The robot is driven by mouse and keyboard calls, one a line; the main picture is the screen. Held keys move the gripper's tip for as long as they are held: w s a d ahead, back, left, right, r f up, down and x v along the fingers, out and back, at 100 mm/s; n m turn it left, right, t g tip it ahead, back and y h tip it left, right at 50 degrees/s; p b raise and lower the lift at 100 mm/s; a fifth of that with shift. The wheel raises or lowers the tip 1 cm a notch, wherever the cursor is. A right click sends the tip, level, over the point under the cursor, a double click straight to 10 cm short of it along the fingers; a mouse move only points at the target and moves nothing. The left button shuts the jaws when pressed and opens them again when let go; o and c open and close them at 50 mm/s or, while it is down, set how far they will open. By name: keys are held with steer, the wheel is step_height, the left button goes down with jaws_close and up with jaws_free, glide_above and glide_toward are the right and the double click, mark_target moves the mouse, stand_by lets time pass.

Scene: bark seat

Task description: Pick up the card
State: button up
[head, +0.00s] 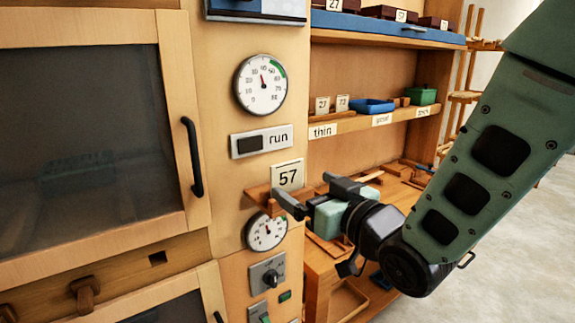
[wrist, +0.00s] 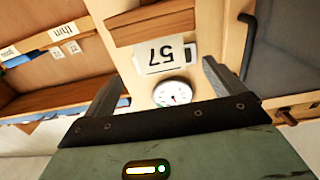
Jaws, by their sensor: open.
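The white card marked 57 (head: 287,176) stands upright in a small wooden holder (head: 259,196) on the wooden panel, between the run label and the lower dial. My gripper (head: 308,190) is open just in front of the panel, close to the card and slightly below it. In the wrist view the card (wrist: 160,55) appears upside down, between and beyond the two fingers (wrist: 158,85). Nothing is between the fingers, and they look apart from the card. The card's lower edge is at the holder.
An upper dial (head: 260,84) and a lower dial (head: 267,232) are on the panel. A cabinet door with a black handle (head: 192,157) is at left. Shelves at right hold small cards 27 and 73 (head: 342,103), a blue tray (head: 373,106) and a green box (head: 421,96).

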mark_target(288, 173)
steer(key=p+x, duration=0.1)
steer(key=x, duration=0.2)
steer(key=shift+w+a, duration=0.2)
steer(key=shift+w, duration=0.15)
steer(key=p+x, duration=0.2)
steer(key=x, duration=0.1)
steer(key=p+x, duration=0.1)
steer(key=shift+w+a+r+p, duration=0.2)
steer(key=shift+r+p, duration=0.1)
steer(key=shift+r, duration=0.1)
steer(key=shift+w+a+f, duration=0.1)
steer(key=shift+w+a, duration=0.05)
steer(key=shift+w, duration=0.1)
steer(key=c, duration=1)
